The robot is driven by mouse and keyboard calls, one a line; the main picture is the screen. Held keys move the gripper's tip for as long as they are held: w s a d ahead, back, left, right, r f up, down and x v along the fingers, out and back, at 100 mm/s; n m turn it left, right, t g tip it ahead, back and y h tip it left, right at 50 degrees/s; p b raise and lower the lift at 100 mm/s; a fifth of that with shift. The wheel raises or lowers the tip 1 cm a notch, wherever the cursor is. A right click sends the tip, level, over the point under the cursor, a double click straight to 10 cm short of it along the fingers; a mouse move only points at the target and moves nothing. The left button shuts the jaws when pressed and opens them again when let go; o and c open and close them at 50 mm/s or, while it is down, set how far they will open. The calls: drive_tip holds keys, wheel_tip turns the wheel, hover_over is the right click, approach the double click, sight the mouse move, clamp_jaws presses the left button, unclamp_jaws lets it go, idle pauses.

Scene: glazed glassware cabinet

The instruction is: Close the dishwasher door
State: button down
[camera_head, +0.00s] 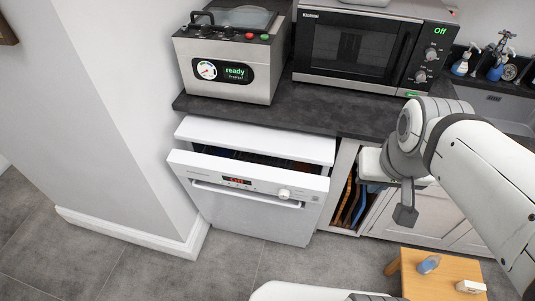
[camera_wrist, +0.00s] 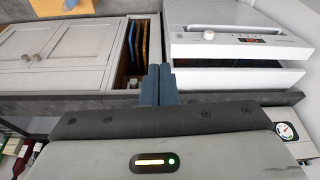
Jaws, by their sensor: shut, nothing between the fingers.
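The white dishwasher door (camera_head: 250,200) is slightly ajar in the head view. Its top edge leans out from the body under the white top panel (camera_head: 255,139), leaving a dark gap through which a rack partly shows. The door has a red display, a knob and a handle bar. In the wrist view, turned upside down, the door (camera_wrist: 240,48) is at the upper right with the gap below it. My gripper (camera_wrist: 158,85) is shut and empty, its blue-grey fingers together left of the door in that view. In the head view my arm is right of the dishwasher; the fingertips are not clear.
A dark counter (camera_head: 310,110) above carries a vacuum machine (camera_head: 228,60) and a microwave (camera_head: 360,48). An open compartment with upright boards (camera_head: 348,198) is right of the dishwasher. A small wooden table (camera_head: 430,275) stands front right. A wall corner (camera_head: 130,120) is close left. Floor before the door is clear.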

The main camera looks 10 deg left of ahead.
wheel_tip(320, 180, down, 18)
drive_tip(key=d+n+g+h+b, duration=0.1)
drive_tip(key=n+g+h+b, duration=0.2)
drive_tip(key=n+h+b, duration=0.75)
drive_tip(key=n+t+y+b, duration=0.9)
drive_tip(key=n+t+b, duration=1.25)
drive_tip(key=b, duration=1.35)
approach(262, 192)
drive_tip(key=w+n+b, duration=0.1)
drive_tip(key=w, duration=0.1)
drive_tip(key=w+r+n+g+b, duration=0.1)
drive_tip(key=w, duration=0.1)
drive_tip(key=w+r+n+g+b, duration=0.1)
drive_tip(key=w+b, duration=0.1)
drive_tip(key=shift+w+d+r, duration=0.2)
drive_tip(key=shift+d+r, duration=0.05)
drive_tip(key=shift+a+r, duration=0.1)
